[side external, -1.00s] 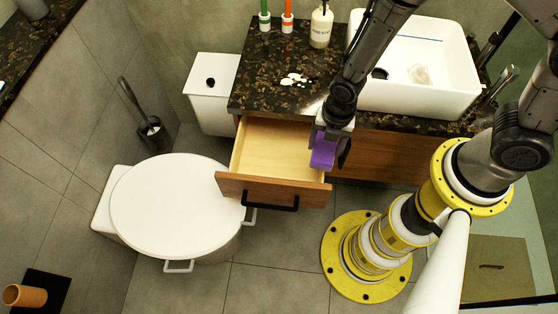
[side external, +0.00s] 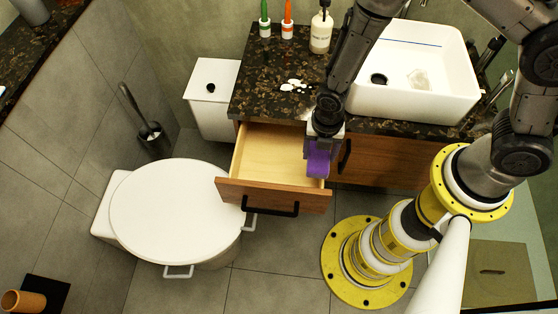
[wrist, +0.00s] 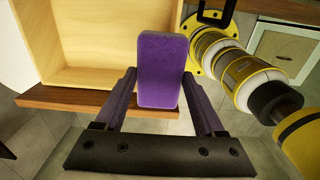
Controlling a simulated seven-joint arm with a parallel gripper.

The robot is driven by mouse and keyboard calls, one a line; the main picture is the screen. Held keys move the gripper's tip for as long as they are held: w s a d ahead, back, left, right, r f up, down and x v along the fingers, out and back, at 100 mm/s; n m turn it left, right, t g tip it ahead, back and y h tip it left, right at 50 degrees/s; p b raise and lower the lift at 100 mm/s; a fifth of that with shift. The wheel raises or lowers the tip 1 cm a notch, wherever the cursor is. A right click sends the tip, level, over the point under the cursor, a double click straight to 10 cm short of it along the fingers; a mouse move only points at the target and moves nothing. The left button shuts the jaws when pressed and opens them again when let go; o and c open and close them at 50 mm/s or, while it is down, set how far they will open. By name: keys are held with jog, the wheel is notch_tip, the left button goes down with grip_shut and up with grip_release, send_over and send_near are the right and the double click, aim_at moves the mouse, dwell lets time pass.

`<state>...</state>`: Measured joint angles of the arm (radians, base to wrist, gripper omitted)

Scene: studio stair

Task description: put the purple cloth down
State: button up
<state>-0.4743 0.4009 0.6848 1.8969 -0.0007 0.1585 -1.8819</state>
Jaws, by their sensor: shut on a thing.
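The purple cloth (side external: 318,160) is a thick, block-like purple piece held in my gripper (side external: 320,145). In the wrist view the cloth (wrist: 162,70) stands between the two fingers of my gripper (wrist: 160,92), which are shut on it. In the side view the gripper and cloth are over the right edge of the open wooden drawer (side external: 265,155). The drawer also shows in the wrist view (wrist: 85,50), to the left of and behind the cloth. The drawer's visible inside is empty. The gripper hides part of the drawer's right wall.
Above the drawer is a dark speckled counter (side external: 265,75) with a white spill (side external: 297,85), a soap bottle (side external: 321,32), two toothbrushes in holders, and a white sink (side external: 415,70). A white toilet (side external: 175,210) stands left of the drawer, near a white bin (side external: 212,110).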

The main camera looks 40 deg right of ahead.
jog(key=w+a+f, duration=0.1)
jog(key=w+f, duration=0.1)
jog(key=w, duration=0.1)
jog(key=w+a+f, duration=0.2)
jog(key=w+f, duration=0.1)
jog(key=w+a+f, duration=0.1)
jog(key=w+f, duration=0.1)
jog(key=w, duration=0.1)
jog(key=shift+a+f, duration=0.2)
jog(key=shift+a, duration=0.1)
jog(key=f, duration=0.2)
jog(key=w+f, duration=0.1)
jog(key=shift+a+f, duration=0.15)
jog(key=shift+a, duration=0.1)
jog(key=shift+f, duration=0.35)
jog(key=shift+f, duration=0.2)
jog(key=o, duration=1.4)
